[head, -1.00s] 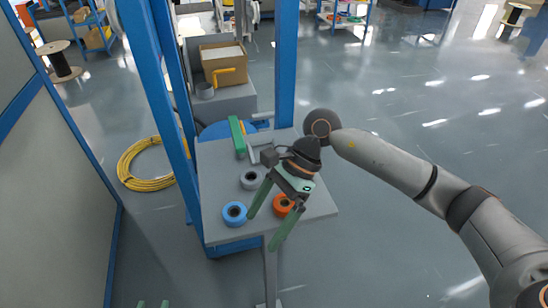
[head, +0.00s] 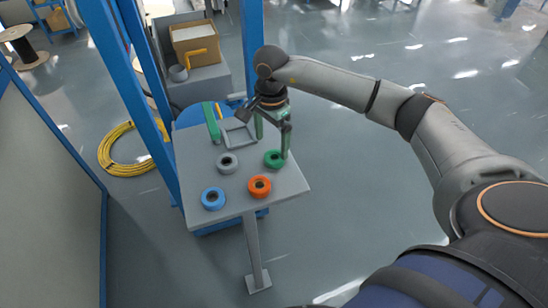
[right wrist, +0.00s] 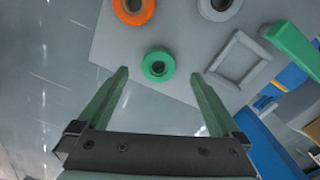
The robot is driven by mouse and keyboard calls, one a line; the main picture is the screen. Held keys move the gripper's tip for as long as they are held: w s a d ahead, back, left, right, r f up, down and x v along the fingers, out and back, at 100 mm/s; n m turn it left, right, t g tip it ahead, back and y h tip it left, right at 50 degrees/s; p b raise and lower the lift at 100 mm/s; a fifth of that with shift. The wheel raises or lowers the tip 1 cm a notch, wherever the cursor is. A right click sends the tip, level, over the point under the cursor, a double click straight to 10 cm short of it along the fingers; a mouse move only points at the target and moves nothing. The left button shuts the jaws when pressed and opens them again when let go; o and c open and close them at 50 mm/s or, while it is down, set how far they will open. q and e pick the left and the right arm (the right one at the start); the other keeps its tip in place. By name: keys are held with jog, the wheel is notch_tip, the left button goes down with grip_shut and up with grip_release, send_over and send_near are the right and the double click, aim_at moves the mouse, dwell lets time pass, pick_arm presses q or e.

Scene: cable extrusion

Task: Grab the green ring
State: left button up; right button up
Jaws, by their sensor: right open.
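The green ring (head: 274,158) lies flat on the small grey table (head: 240,196), near its right edge. I cannot tell the exact height gap. My left gripper is out of view.
An orange ring (head: 259,187), a blue ring (head: 213,198) and a grey ring (head: 227,163) lie on the same table. A green bar (head: 211,122) and a grey square frame (head: 237,133) are at its back. Blue posts (head: 115,75) stand to the left.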

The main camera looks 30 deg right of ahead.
aim_at(274, 152)
jog(key=f, duration=0.5)
jog(key=shift+d+f+p, duration=0.15)
jog(key=shift+d+p, duration=0.15)
jog(key=shift+d, duration=0.1)
jog(key=c, duration=1.3)
jog(key=shift+c, duration=0.5)
